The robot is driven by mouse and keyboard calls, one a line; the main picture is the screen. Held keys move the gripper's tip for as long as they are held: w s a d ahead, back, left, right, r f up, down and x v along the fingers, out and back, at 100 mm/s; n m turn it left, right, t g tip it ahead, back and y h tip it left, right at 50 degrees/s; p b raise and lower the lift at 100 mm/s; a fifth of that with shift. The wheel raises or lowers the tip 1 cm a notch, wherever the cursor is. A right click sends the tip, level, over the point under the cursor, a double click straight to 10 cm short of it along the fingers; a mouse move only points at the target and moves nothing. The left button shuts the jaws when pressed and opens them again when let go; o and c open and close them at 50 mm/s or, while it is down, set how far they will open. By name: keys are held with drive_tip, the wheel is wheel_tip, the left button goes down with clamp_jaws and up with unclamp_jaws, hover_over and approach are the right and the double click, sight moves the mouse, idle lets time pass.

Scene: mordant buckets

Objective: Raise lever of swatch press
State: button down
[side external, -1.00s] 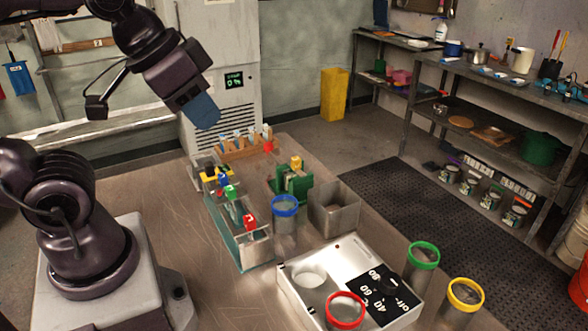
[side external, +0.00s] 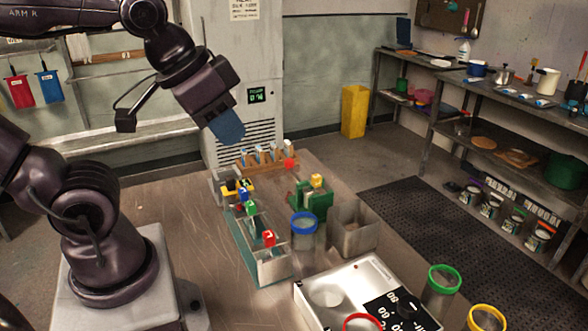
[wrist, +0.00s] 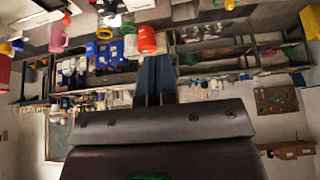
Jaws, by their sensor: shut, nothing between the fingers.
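My gripper (side external: 228,128) has blue fingers and is shut and empty. In the side external view it hangs tilted in the air, above and left of the far end of the table, apart from everything. In the wrist view its blue fingers (wrist: 155,78) are together. A small grey device with a yellow-and-black top (side external: 237,188) stands at the table's far left. A green device with a yellow block (side external: 315,199) stands to its right. I cannot tell for certain which is the swatch press. A red knob (side external: 289,163) shows near the wooden rack; whether it belongs to a lever is unclear.
A wooden rack (side external: 262,158) stands at the table's far end. A divided tray (side external: 258,250), blue-rimmed bucket (side external: 304,232), open metal box (side external: 354,228) and hot plate (side external: 340,290) fill the right part. The table's left part (side external: 165,225) is bare.

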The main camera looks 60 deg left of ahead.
drive_tip(key=c, duration=1.4)
unclamp_jaws()
drive_tip(key=shift+a, duration=0.2)
drive_tip(key=o, duration=0.6)
drive_tip(key=shift+w+a+f+n+g+y, duration=0.15)
drive_tip(key=shift+w+a+f+n+g, duration=0.2)
drive_tip(key=shift+a+f, duration=0.25)
drive_tip(key=shift+w+a+f+n+g+y, duration=0.15)
drive_tip(key=shift+w+a+f+n+g, duration=0.15)
drive_tip(key=shift+a+f+n, duration=0.3)
drive_tip(key=m+h, duration=0.2)
drive_tip(key=m, duration=0.3)
approach(288, 160)
drive_tip(key=x, duration=0.9)
drive_tip(key=shift+w+f, duration=0.1)
drive_tip(key=shift+f, duration=0.05)
drive_tip(key=shift+c, duration=0.3)
